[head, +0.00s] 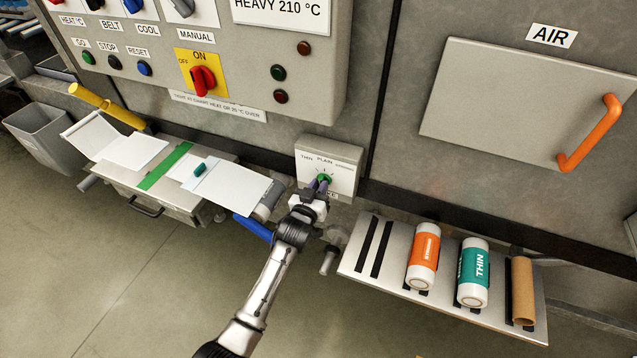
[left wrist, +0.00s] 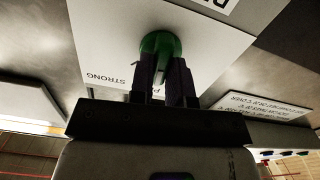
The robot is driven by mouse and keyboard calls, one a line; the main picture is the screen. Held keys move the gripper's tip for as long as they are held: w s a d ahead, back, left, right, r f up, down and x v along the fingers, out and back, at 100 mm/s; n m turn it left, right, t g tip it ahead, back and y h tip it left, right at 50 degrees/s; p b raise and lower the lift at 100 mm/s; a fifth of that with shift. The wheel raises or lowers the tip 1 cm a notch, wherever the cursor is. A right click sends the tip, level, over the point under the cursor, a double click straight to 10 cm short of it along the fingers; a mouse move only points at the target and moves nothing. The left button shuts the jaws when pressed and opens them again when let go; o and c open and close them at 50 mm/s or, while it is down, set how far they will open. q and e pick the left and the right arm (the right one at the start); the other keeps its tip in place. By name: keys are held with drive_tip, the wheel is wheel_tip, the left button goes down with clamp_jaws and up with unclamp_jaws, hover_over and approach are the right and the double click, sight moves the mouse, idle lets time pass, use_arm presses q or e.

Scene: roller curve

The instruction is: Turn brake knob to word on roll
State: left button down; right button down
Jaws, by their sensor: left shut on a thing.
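The green brake knob (head: 324,179) sits on a small pale panel on the machine front. The words THIN and PLAIN read above it, and a smaller word to the right is hard to read there. In the left wrist view the panel (left wrist: 105,45) shows STRONG beside the knob (left wrist: 160,44). My left gripper (head: 321,187) is shut on the knob, one dark finger on each side. The knob's pointer is not clear. A teal-label roll (head: 473,272) reads THIN; an orange-label roll (head: 423,256) has a word too small to read. My right gripper is not in view.
The rolls lie on a metal shelf (head: 390,280) beside a brown cardboard tube (head: 522,290). A grey roller (head: 269,200) and blue handle (head: 252,228) are left of my arm. A control box (head: 325,85) hangs above; an orange-handled door (head: 520,110) is right.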

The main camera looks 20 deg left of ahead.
use_arm(q)
drive_tip(key=shift+m, duration=0.6)
drive_tip(key=shift+p, duration=0.3)
drive_tip(key=c, duration=1.1)
unclamp_jaws()
drive_tip(key=s+p, duration=0.3)
drive_tip(key=s, duration=1)
drive_tip(key=shift+s+a, duration=0.15)
drive_tip(key=shift+s, duration=0.25)
